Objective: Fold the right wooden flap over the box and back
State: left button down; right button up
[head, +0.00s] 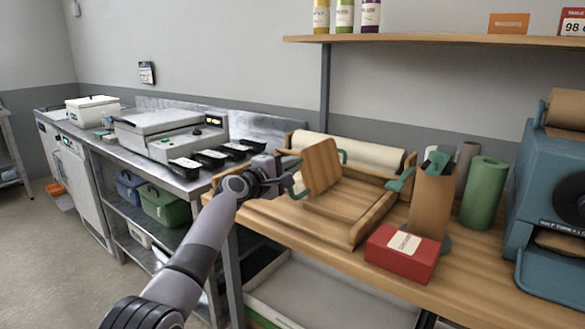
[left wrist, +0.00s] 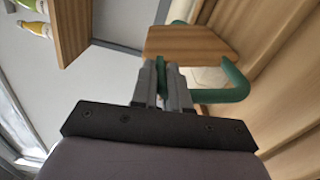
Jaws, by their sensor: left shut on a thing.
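The low wooden box (head: 350,240) sits on the wooden bench. A wooden flap (head: 321,168) stands steeply tilted up over its left part; it also shows in the left wrist view (left wrist: 190,42). My left gripper (head: 293,174) is at the flap's left side. In the left wrist view, its fingers (left wrist: 163,82) are shut on the flap's green handle (left wrist: 236,82). Another green handle (head: 401,180) stands at the box's right side. I cannot tell from the pictures which side the raised flap is hinged on. My right gripper is not in view.
A red carton (head: 402,255) stands right of the box's front. Black trays (head: 209,158) are at left. A shelf (head: 430,40) hangs above.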

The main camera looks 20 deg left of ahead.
pick_arm(q)
jog(key=shift+a, duration=0.1)
jog(key=c, duration=1.1)
grip_release()
jog(key=shift+s, duration=0.1)
jog(key=shift+p+v, duration=0.9)
jog(key=shift+v, duration=2.55)
